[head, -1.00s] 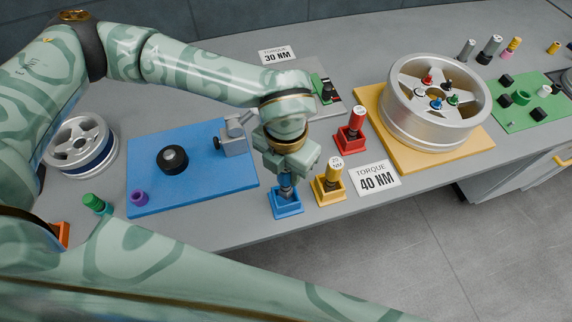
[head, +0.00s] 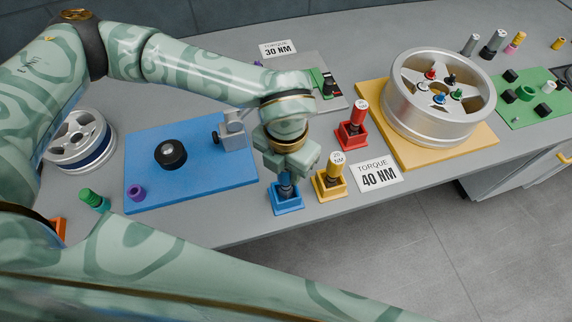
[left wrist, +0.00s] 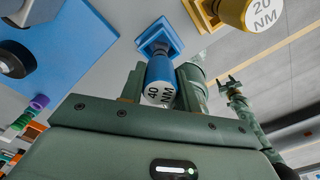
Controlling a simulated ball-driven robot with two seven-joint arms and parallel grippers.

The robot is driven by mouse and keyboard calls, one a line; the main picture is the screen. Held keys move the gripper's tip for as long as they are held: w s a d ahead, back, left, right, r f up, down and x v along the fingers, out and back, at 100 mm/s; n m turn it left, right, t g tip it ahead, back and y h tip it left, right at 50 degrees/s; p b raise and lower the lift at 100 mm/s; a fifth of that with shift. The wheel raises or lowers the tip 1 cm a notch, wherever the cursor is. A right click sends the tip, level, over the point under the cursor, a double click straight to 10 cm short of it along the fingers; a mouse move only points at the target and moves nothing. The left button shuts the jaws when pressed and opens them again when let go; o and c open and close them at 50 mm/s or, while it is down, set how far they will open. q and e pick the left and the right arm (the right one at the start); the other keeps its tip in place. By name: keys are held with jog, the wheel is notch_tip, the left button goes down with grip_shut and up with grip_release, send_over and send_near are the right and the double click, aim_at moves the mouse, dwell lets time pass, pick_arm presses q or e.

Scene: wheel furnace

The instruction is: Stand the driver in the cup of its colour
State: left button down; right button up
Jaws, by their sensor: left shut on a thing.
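My left gripper (head: 287,174) is shut on the blue driver (left wrist: 160,82), whose end reads 40 NM in the left wrist view. It holds the driver roughly upright over the blue cup (head: 286,205), near the table's front edge. The driver's lower end reaches the cup's opening; whether it rests on the bottom is hidden. The blue cup also shows in the left wrist view (left wrist: 172,36). A slim green part (left wrist: 236,92) in that view may be my right gripper; its jaws are unclear.
A yellow driver (head: 336,162) stands in a yellow cup (head: 325,194) close to the right. A red driver (head: 359,115) stands in a red cup (head: 350,141) behind it. A blue board (head: 165,200) lies left, and a wheel (head: 440,125) on a yellow board right.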

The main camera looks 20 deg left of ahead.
pick_arm(q)
jog(key=shift+f+b, duration=0.65)
jog(key=shift+f, duration=0.4)
jog(key=c, duration=0.9)
grip_release()
jog(key=shift+c, duration=0.2)
